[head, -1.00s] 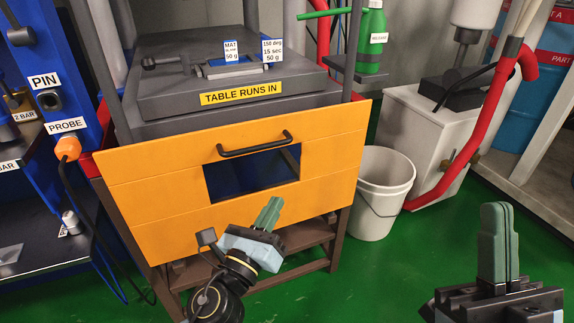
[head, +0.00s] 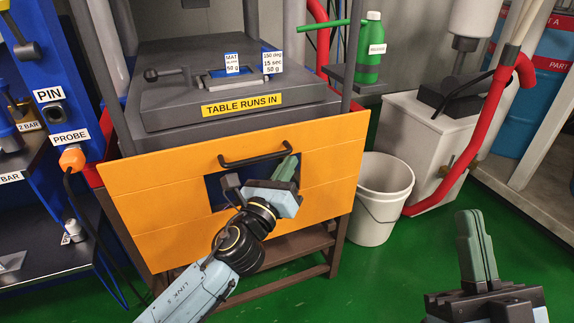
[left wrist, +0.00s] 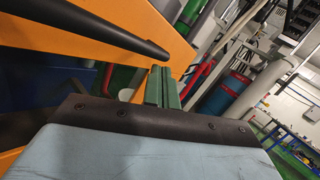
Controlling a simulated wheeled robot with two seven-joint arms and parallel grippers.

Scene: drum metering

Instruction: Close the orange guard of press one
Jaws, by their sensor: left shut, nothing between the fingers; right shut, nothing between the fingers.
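The orange guard (head: 150,190) is a wide panel hanging low across the front of the press, below the table edge, with a dark window in its middle. Its black bar handle (head: 255,158) runs along the upper part. My left gripper (head: 287,168) is shut and empty, in front of the window just below the handle's right end. In the left wrist view the handle (left wrist: 90,27) passes at the upper left, close to the shut green fingers (left wrist: 161,88); I cannot tell whether they touch. My right gripper (head: 477,247) is shut and empty at the lower right, away from the press.
The grey press table (head: 180,112) with a yellow "TABLE RUNS IN" label is above the guard. A white bucket (head: 378,208) stands right of it, beside a red hose (head: 470,150). A green bottle (head: 370,50) sits on a shelf. A blue panel with an orange probe plug (head: 72,158) is left.

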